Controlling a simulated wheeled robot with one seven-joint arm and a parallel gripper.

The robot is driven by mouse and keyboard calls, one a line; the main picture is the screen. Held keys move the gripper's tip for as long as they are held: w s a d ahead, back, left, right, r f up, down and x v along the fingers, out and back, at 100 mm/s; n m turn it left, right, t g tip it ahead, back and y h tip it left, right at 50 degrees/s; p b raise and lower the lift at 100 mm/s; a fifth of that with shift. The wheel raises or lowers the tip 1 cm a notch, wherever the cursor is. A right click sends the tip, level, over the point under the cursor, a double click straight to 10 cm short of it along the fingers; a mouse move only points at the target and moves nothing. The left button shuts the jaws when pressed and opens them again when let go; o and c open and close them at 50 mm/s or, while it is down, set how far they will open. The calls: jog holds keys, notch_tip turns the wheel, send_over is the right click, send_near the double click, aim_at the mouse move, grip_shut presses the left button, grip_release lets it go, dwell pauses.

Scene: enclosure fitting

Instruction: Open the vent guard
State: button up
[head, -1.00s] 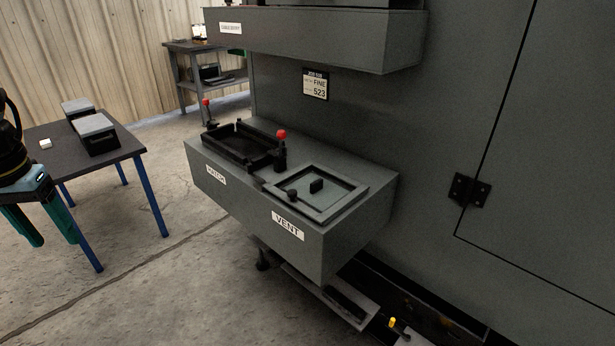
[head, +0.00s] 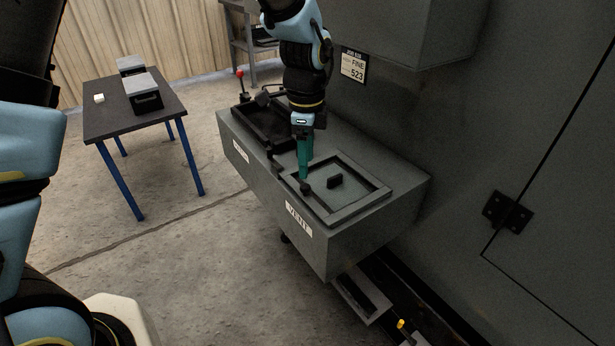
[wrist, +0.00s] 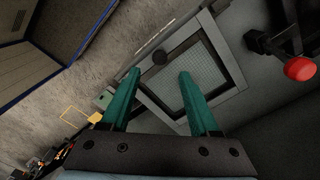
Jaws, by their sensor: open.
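The vent guard is a square framed panel (head: 356,188) lying flat on top of the grey box, above the VENT label (head: 299,222). My gripper (head: 304,177) points down close above this knob. In the wrist view my gripper (wrist: 160,74) is open, with its two green fingers apart and nothing between them. Contact cannot be told.
A black hatch frame (head: 262,124) lies left of the guard, with a red-knobbed lever (head: 240,74) behind it. Another red knob (wrist: 300,68) shows in the wrist view. A grey overhang (head: 400,35) and the cabinet wall stand behind. A table (head: 115,119) is at left.

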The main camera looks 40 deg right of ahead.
aim_at(305, 186)
notch_tip(305, 186, down, 7)
jog(key=shift+r+p, duration=0.2)
jog(key=shift+p, duration=0.4)
jog(key=shift+a, duration=0.1)
grip_shut()
dwell(1.0)
